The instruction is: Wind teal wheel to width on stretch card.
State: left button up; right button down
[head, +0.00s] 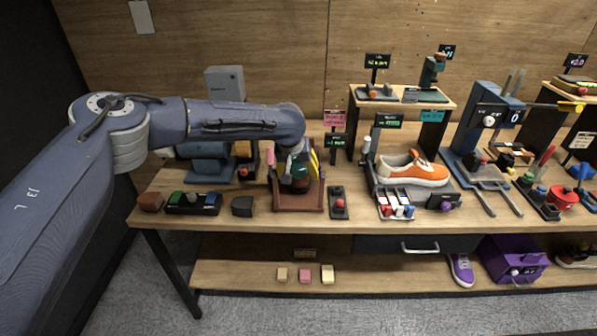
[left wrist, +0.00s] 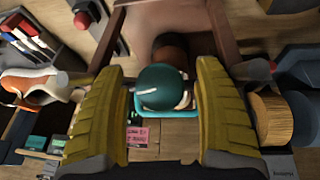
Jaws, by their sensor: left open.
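The teal wheel (left wrist: 165,88) is a round, dark teal knob with a pale pointer mark, on a brown wooden frame (left wrist: 225,30). In the head view the frame (head: 312,208) stands on the table left of centre, and the wheel (head: 299,171) is partly hidden by my wrist. My left gripper (left wrist: 155,95) is open, with its yellow ribbed fingers on either side of the wheel. Whether they touch it I cannot tell. A pink card (left wrist: 137,137) shows beyond the wheel. It also stands behind the frame in the head view (head: 335,117); its writing is too small to read. My right gripper is not seen.
A small red-button box (head: 338,204) stands just right of the frame. A dark block (head: 242,206) and a tray of coloured pieces (head: 194,203) lie to its left. An orange sneaker (head: 412,170) sits on a stand further right. The front table edge is clear.

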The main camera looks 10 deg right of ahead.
pick_arm(q)
jog(key=shift+c, duration=0.4)
jog(key=c, duration=1.2)
jog(key=m+y, duration=0.3)
jog(key=shift+m+t, duration=0.3)
jog(key=shift+t, duration=0.1)
jog(key=shift+w+a+r+m+t+y, duration=0.1)
jog(key=shift+m+t+y, duration=0.15)
jog(key=shift+m+y, duration=0.35)
jog(key=shift+a+m+t+y, duration=0.1)
jog(key=shift+m+t+y, duration=0.25)
jog(key=shift+m, duration=0.35)
jog(key=shift+y, duration=0.25)
jog(key=shift+w, duration=0.1)
